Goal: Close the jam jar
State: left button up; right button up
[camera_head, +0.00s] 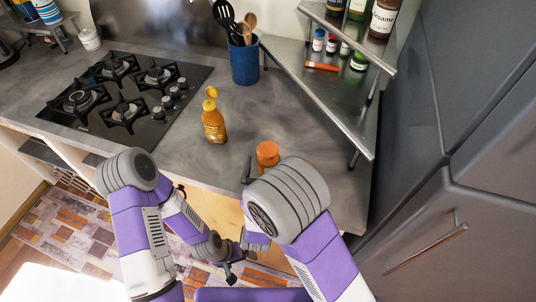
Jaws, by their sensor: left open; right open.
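A small orange jar-like object (267,153), which looks like the jam jar, stands on the grey counter near its front edge. Its lower part is partly hidden by my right arm, and I cannot tell how its lid sits. My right gripper (248,170) is open just left of it, mostly hidden behind my arm; whether it touches the jar is unclear. My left gripper (229,264) is open and empty, low in front of the counter, away from the jar.
An amber bottle (214,125) with a yellow top stands behind left of the jar. A black gas hob (130,95) lies left. A blue utensil holder (244,62) stands at the back. A metal corner shelf (325,95) with small jars takes the right. Counter between bottle and shelf is clear.

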jog(key=s, duration=0.7)
jog(key=shift+s+a, duration=0.15)
jog(key=shift+a, duration=0.25)
